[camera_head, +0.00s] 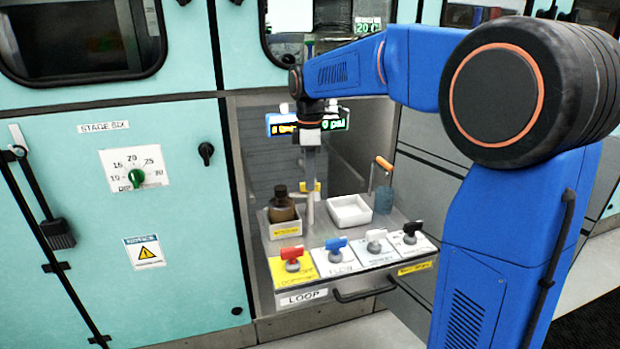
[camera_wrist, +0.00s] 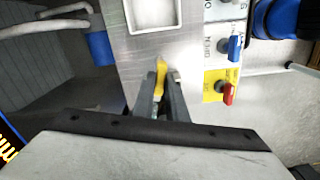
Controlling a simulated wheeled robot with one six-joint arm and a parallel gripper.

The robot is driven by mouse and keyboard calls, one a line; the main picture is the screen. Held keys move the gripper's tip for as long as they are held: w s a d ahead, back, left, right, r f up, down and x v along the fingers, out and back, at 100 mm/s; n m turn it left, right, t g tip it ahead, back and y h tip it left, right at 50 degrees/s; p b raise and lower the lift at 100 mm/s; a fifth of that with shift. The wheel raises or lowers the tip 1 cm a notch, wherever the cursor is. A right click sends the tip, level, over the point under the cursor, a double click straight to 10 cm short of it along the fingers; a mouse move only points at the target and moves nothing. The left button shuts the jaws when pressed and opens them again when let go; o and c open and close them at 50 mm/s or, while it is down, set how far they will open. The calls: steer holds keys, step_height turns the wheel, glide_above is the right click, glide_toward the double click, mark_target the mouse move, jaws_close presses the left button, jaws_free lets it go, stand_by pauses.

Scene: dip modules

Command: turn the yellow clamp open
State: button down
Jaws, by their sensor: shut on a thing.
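The yellow clamp (camera_head: 317,187) stands at the back of the tray area, beside a pale upright post (camera_head: 310,208). In the wrist view the yellow clamp (camera_wrist: 161,70) shows as a narrow yellow piece between my fingertips. My gripper (camera_head: 310,176) points down from the arm above it, and its two fingers also show in the wrist view (camera_wrist: 163,88), shut on the clamp. The fingers hide the lower part of the clamp in the wrist view, so how far it is turned cannot be told.
A brown bottle (camera_head: 281,205) stands in a bin left of the clamp. A white tray (camera_head: 349,223) lies to the right, with an orange-handled tool in a blue holder (camera_head: 384,198) beyond. Red (camera_head: 292,256), blue (camera_head: 336,244), white and black valve handles line the front edge.

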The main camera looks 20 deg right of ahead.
steer(key=m, duration=1.1)
steer(key=shift+m, duration=1.8)
steer(key=c, duration=1.8)
jaws_free()
steer(key=shift+o, duration=0.2)
steer(key=shift+r, duration=0.15)
step_height(320, 180, up, 17)
steer(key=shift+r, duration=0.1)
